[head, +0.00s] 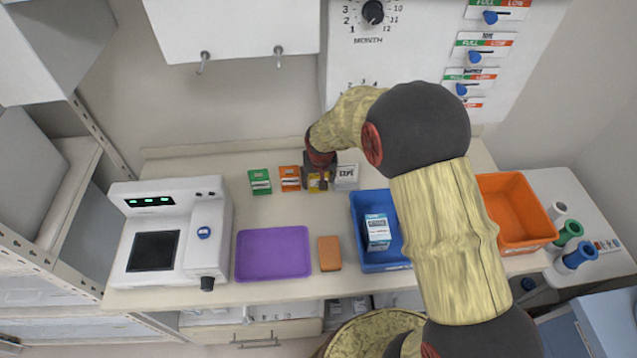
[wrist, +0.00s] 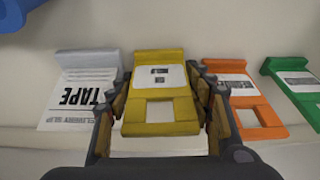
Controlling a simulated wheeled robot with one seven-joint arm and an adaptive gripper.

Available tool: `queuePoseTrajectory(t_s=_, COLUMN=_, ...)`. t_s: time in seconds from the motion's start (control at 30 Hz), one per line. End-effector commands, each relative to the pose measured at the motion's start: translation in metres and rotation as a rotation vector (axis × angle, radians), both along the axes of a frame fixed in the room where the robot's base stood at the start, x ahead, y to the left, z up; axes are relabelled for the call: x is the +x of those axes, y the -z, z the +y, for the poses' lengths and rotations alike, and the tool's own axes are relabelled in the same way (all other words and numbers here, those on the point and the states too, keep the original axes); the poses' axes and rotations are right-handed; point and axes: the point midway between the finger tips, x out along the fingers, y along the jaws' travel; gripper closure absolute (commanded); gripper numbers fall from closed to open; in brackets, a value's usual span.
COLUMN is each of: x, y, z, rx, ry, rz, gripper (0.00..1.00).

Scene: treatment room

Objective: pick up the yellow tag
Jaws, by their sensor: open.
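The yellow tag (wrist: 159,88) stands in the middle of the wrist view, with a white label and a pale square on its face. My gripper (wrist: 160,105) is open, with one finger on each side of the yellow tag. I cannot tell whether the fingers touch it. In the head view only a small part of the yellow tag (head: 314,186) shows, behind my gripper (head: 319,180).
A white TAPE tag (head: 346,176) stands close on one side, an orange tag (head: 290,178) on the other, with a green tag (head: 260,181) beyond. A purple tray (head: 272,254), a blue bin (head: 366,257) and an orange bin (head: 522,240) are on the counter.

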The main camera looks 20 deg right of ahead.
Motion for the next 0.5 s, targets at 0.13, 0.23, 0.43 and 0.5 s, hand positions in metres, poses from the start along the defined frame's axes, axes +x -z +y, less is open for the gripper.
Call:
queuePoseTrajectory(t_s=0.13, x=0.0018, y=0.0025, z=-0.0002, rx=0.000, ry=0.000, rz=-0.002, gripper=0.48)
queuePoseTrajectory(t_s=0.23, x=0.0016, y=0.0022, z=-0.0001, rx=0.000, ry=0.000, rz=-0.002, gripper=0.48)
queuePoseTrajectory(t_s=0.43, x=0.0014, y=0.0022, z=-0.0001, rx=0.000, ry=0.000, rz=-0.002, gripper=0.60)
queuePoseTrajectory(t_s=0.5, x=0.0013, y=0.0022, z=-0.0001, rx=0.000, ry=0.000, rz=-0.001, gripper=0.64)
